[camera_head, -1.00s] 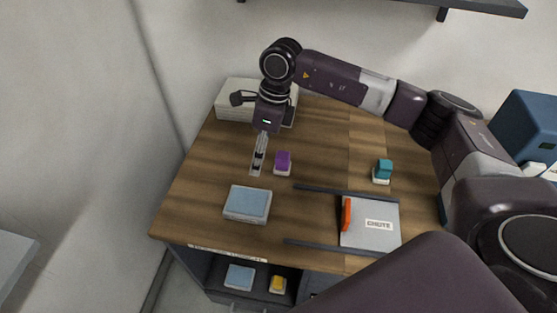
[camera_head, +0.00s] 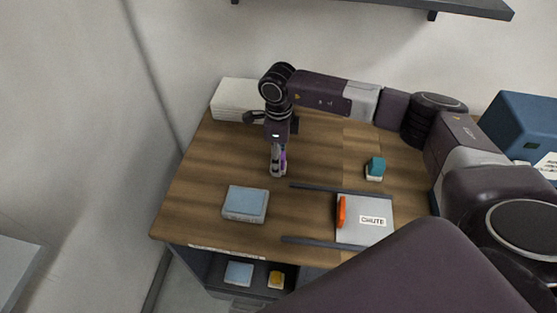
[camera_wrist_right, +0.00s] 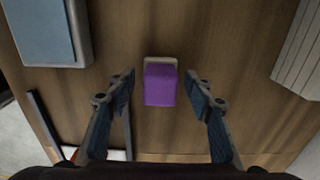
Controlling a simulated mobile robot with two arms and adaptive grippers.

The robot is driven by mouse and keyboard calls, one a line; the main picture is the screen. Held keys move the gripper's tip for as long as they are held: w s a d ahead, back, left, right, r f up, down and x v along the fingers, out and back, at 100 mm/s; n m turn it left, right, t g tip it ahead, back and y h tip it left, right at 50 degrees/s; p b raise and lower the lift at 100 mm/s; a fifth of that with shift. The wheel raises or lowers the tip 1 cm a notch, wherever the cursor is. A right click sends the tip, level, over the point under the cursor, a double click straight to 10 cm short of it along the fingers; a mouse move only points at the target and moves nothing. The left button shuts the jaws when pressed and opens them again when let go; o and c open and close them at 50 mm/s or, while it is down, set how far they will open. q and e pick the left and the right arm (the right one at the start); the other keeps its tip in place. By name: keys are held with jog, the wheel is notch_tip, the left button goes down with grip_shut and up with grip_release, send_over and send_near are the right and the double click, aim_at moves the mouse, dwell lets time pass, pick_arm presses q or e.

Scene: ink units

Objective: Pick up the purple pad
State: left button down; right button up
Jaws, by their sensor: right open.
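The purple pad (camera_wrist_right: 160,84) sits on a small pale base on the wooden table. In the right wrist view it lies between and slightly beyond the two fingertips of my right gripper (camera_wrist_right: 160,78), which is open and empty, with a gap on both sides. In the head view my right gripper (camera_head: 278,172) points down over the pad and hides most of it; only a sliver of purple (camera_head: 284,156) shows. I cannot tell the exact height left between fingertips and pad. My left gripper is not in view.
A blue-topped box (camera_head: 246,203) stands in front of the gripper. A teal block on a base (camera_head: 375,168) is to the right. A panel marked CHUTE (camera_head: 366,221) with an orange handle lies between dark rails. A white stack (camera_head: 232,100) is at the back left.

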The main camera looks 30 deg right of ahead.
jog(key=c, duration=1.2)
jog(key=shift+r, duration=0.2)
jog(key=shift+c, duration=0.2)
notch_tip(320, 180, up, 20)
jog(key=b, duration=0.4)
jog(key=shift+f, duration=0.15)
jog(key=o, duration=0.4)
jog(key=shift+c, duration=1.4)
